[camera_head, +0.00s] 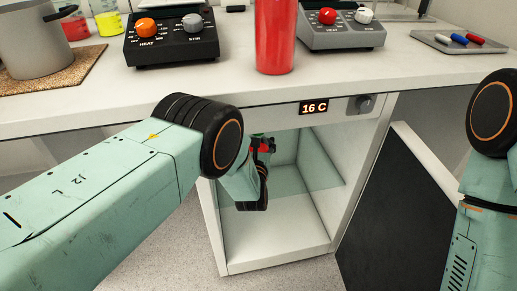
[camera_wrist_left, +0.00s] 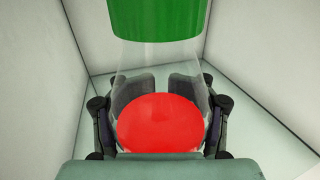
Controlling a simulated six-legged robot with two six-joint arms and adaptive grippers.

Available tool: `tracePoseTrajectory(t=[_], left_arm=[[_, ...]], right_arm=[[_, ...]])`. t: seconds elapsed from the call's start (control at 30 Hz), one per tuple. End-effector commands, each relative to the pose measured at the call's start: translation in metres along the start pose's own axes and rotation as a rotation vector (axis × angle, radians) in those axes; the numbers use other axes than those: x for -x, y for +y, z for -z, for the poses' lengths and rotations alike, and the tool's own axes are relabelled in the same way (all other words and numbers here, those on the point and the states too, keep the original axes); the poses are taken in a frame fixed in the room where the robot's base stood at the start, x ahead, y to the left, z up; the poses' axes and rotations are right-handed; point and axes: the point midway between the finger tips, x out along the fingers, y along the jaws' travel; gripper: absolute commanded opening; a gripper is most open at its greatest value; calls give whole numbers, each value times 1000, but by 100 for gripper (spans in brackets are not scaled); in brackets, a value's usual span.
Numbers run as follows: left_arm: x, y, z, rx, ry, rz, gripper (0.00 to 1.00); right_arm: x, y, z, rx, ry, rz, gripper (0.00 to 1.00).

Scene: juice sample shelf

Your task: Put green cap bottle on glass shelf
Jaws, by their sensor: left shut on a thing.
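The green cap bottle shows in the wrist view as a green cap (camera_wrist_left: 155,18) on a clear neck, with a round red surface (camera_wrist_left: 160,122) below. My left gripper (camera_wrist_left: 160,90) is shut on the bottle, one finger at each side. In the head view, my left gripper (camera_head: 257,185) is inside the open cabinet under the counter, beside a small red patch. The greenish glass shelf (camera_head: 308,184) spans the cabinet. I cannot tell whether the bottle touches it. My right gripper is out of view; only its arm shows at the right.
The cabinet has a white frame, a "16 C" display (camera_head: 314,107) and a dark door (camera_head: 375,205) swung open at the right. On the counter (camera_head: 190,88) stand a red cylinder (camera_head: 275,35), two heater boxes and a pot (camera_head: 35,40). The cabinet floor (camera_head: 275,245) looks clear.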

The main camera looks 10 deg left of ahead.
Motion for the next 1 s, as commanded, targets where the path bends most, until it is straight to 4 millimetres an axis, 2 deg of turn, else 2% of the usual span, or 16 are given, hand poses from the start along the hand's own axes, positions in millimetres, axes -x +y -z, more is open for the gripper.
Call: tracePoseTrajectory(t=[0.1,0.2,0.57,0.6,1.0], left_arm=[[-1,0,17,1,-3,0,0],[-1,0,24,1,-4,0,0],[-1,0,26,0,-4,0,0],[0,0,28,0,2,0,48],[0,0,27,0,1,0,82]], right_arm=[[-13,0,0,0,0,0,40],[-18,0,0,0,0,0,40],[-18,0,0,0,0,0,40],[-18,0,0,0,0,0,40],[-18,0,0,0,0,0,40]])
